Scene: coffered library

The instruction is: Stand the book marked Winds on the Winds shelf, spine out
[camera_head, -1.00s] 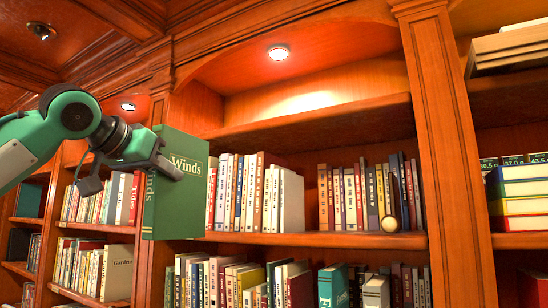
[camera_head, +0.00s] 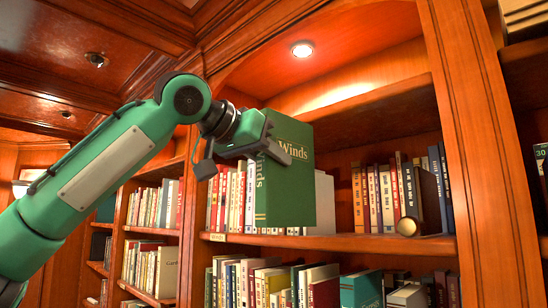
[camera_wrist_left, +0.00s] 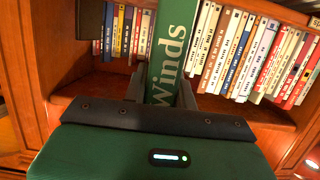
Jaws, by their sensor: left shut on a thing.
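The green book marked Winds (camera_head: 290,195) is upright in the head view, with its spine to the left and its cover facing me. My left gripper (camera_head: 270,148) is shut on the upper part of the book. In the left wrist view the Winds spine (camera_wrist_left: 173,50) faces the wrist camera between the fingers. The book is in front of a shelf (camera_head: 345,242) with a small label at its left end, too small to read surely. The book hides part of the row behind it. My right gripper is not in view.
A row of pale books (camera_head: 228,195) stands on the left of this shelf, and another group (camera_head: 375,195) on the right, with a gap between. A round brass-coloured object (camera_head: 408,226) sits near the right group's front. A wooden upright (camera_head: 468,150) bounds the bay.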

